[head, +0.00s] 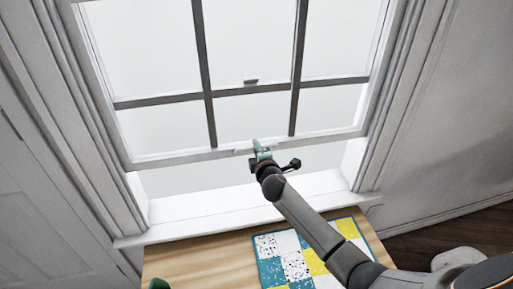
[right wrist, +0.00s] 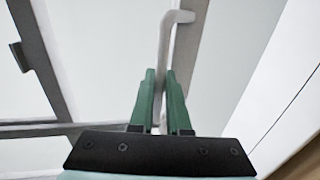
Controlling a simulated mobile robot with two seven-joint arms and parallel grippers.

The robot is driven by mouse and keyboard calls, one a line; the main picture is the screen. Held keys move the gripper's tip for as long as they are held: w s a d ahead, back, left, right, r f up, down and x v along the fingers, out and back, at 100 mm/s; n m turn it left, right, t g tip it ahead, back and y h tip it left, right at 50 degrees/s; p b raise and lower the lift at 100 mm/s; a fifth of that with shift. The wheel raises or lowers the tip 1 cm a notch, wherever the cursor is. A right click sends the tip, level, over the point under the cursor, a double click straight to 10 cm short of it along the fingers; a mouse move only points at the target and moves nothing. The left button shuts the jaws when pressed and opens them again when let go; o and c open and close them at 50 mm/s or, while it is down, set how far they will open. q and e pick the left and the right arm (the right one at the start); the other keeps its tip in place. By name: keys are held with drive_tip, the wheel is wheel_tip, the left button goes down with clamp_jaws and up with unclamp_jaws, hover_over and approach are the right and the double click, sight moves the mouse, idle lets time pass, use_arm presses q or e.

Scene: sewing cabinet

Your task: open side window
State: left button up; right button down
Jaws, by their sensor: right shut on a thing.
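The side window (head: 160,131) is a white frame with grey bars, and it fills the upper middle of the head view. Its lower sash stands raised, with an open gap between the bottom rail and the white sill (head: 240,203). My right gripper (head: 261,147) is at the bottom rail of the sash, near its middle. In the right wrist view, my right gripper's green fingers (right wrist: 161,100) are shut on a pale bent handle (right wrist: 167,50), one finger on each side. My left gripper cannot be made out.
A wooden top (head: 195,262) lies below the sill, with a teal, yellow and white patchwork piece (head: 296,266) on it. A small dark green shape (head: 158,284) shows at the bottom edge; I cannot tell what it is. Walls flank the window on both sides.

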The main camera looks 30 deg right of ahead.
drive_tip(key=shift+w+d+r, duration=0.1)
drive_tip(key=shift+r, duration=0.25)
drive_tip(key=c, duration=1.2)
unclamp_jaws()
drive_tip(key=o, duration=0.3)
drive_tip(key=shift+f, duration=0.2)
drive_tip(key=shift+f, duration=0.1)
drive_tip(key=shift+s, duration=0.2)
drive_tip(key=p+v, duration=0.1)
drive_tip(key=v, duration=1.1)
